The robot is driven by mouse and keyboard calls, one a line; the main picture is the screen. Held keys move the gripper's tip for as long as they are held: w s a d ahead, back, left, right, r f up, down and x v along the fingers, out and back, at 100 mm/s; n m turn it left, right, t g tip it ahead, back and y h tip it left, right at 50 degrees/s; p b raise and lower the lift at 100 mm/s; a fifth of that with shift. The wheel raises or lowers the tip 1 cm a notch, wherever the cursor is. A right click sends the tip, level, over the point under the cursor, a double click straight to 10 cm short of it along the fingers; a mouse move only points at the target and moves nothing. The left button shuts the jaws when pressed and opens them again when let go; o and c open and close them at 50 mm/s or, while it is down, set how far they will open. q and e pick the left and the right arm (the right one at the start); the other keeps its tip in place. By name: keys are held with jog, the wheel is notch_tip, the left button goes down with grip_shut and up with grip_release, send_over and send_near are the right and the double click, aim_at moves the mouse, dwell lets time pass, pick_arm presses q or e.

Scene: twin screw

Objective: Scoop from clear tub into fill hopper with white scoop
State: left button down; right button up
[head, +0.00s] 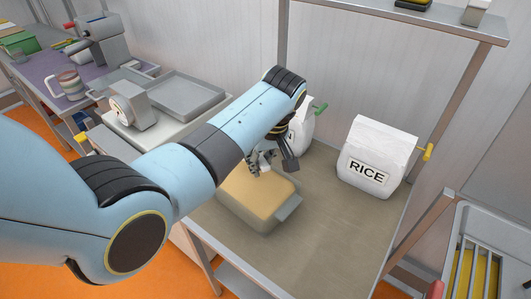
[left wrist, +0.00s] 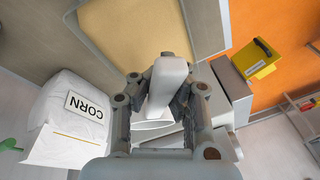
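The tub (head: 287,209) of tan grain sits on the middle table; its walls look grey. It also shows at the top of the left wrist view (left wrist: 93,48). My left gripper (head: 262,160) is just above the tub's far side. In the left wrist view its fingers close on both sides of the white scoop's handle (left wrist: 168,72). The scoop's bowl is partly hidden by the gripper. I cannot pick out the fill hopper for sure. My right gripper is out of view.
A white RICE bag (head: 377,150) stands right of the tub. A CORN bag (left wrist: 75,120) stands near the gripper, mostly hidden behind my arm in the head view. A dial scale (head: 122,110) and a grey tray (head: 187,96) are at the left. The table's front right is clear.

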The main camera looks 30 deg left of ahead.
pick_arm(q)
jog(key=b+x, duration=0.3)
jog(key=x, duration=0.1)
jog(key=d+b+x, duration=0.1)
jog(key=b+x, duration=0.1)
jog(key=x, duration=0.2)
jog(key=d+b+x, duration=0.1)
jog(key=b+x, duration=0.2)
jog(key=x, duration=0.1)
jog(key=shift+w+d+f+b, duration=0.1)
jog(key=shift+d+f+b, duration=0.15)
jog(key=shift+f+b, duration=0.1)
jog(key=shift+w+a+f+b, duration=0.3)
jog(key=shift+w+a+b, duration=0.15)
jog(key=shift+a, duration=0.15)
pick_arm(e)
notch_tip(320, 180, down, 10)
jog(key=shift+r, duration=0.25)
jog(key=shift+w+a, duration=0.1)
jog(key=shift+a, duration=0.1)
pick_arm(q)
jog(key=shift+r, duration=0.1)
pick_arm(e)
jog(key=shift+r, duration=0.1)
